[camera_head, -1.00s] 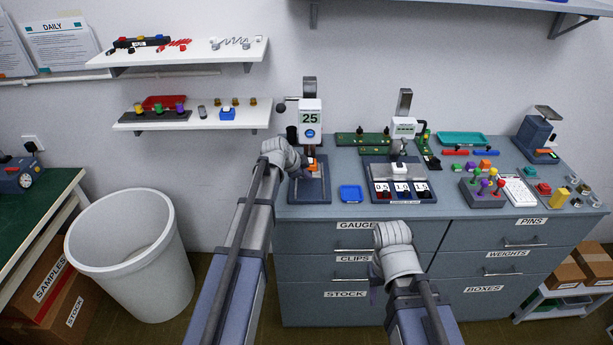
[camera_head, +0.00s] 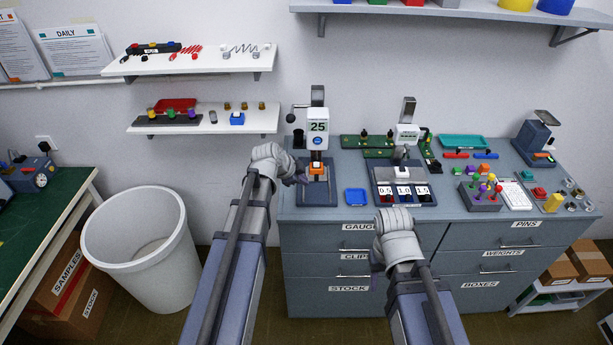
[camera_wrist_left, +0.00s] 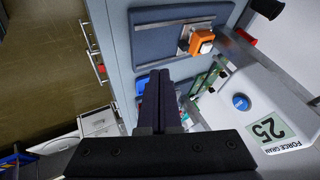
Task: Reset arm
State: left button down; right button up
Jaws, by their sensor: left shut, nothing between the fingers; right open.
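My left gripper (camera_head: 298,180) is shut and empty, just left of the press labelled 25 (camera_head: 317,135). Its dark closed fingers (camera_wrist_left: 158,98) fill the middle of the left wrist view. An orange block with a white top (camera_head: 318,170) sits on the press base under the press head; it also shows in the left wrist view (camera_wrist_left: 201,42), apart from the fingers. My right gripper (camera_head: 376,264) hangs in front of the cabinet drawers, pointing away from me, and its fingers are mostly hidden behind the wrist. It is open.
A second press (camera_head: 406,150) stands over three numbered displays. A white bin (camera_head: 138,250) stands left of the cabinet, and shelves hang above.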

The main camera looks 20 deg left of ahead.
pick_arm(q)
jog(key=s+d+f+n+g+y, duration=0.2)
jog(key=s+d+n, duration=0.3)
jog(key=s+d, duration=0.3)
jog(key=s+d+f+n+g+y, duration=0.2)
jog(key=s+d, duration=0.6)
jog(key=s, duration=0.9)
jog(key=n+g, duration=0.2)
jog(key=g, duration=0.1)
jog(key=shift+d+f+n, duration=0.15)
jog(key=shift+n, duration=0.25)
